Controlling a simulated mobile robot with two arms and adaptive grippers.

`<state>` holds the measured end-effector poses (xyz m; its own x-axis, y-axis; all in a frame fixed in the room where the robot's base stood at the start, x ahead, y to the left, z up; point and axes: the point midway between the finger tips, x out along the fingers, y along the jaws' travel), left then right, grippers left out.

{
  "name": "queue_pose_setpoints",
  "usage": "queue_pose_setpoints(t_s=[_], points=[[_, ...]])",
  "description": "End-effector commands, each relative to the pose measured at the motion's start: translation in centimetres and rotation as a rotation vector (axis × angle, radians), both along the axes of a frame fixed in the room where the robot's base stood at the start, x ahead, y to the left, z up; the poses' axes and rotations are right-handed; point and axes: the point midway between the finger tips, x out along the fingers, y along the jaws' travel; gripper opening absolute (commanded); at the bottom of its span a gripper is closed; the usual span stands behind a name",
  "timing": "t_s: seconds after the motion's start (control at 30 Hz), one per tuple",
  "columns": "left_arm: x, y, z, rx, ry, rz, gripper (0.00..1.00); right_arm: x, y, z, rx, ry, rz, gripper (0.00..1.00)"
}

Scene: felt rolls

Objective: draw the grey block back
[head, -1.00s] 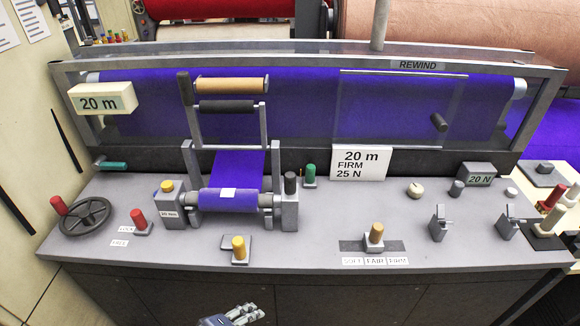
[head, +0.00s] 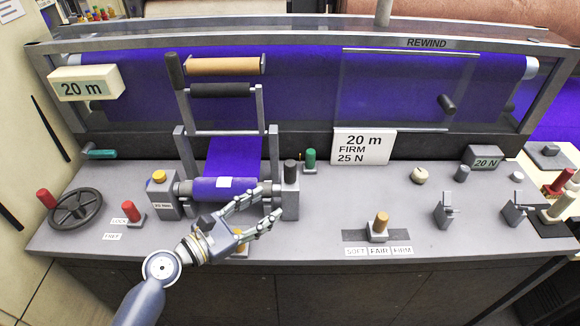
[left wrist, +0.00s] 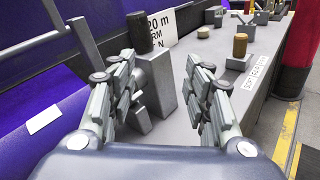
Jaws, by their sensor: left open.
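The grey block (head: 290,200) with a black knob on top stands upright on the bench at the right end of the small purple roll (head: 205,189). It also shows in the left wrist view (left wrist: 162,85), between and beyond the fingers. My left gripper (head: 274,202) is open, its fingertips close to the block's left side; the wrist view also shows its spread fingers (left wrist: 160,62). I cannot tell whether they touch the block. The gripper hides part of the roll's front and most of a yellow-knobbed slider (head: 241,246). My right gripper is not in view.
A fixed grey block with a yellow button (head: 165,200) stands at the roll's left end. A green knob (head: 310,158) and the "20 m FIRM 25 N" sign (head: 363,146) are behind and right. A tan-knobbed selector (head: 380,228) stands right, with clear bench between.

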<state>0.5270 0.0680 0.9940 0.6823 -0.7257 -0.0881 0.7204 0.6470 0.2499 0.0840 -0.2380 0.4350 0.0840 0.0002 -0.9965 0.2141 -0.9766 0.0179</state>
Motion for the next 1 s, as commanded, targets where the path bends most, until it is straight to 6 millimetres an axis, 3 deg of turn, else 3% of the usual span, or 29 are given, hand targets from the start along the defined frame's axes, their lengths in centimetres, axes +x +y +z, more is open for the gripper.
queue_pose_setpoints(t_s=[0.1,0.27,0.7,1.0], points=[[1.3,0.6,1.9,-0.164,0.082,0.03,0.46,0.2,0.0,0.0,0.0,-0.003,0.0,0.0],[2.2,0.6,2.8,-0.245,0.124,0.043,0.46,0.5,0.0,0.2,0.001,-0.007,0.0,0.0],[7.5,-4.7,2.9,-0.242,0.122,0.042,0.46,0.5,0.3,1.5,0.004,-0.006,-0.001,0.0],[9.4,-6.7,2.7,-0.24,0.123,0.042,0.46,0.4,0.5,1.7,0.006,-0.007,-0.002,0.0]])
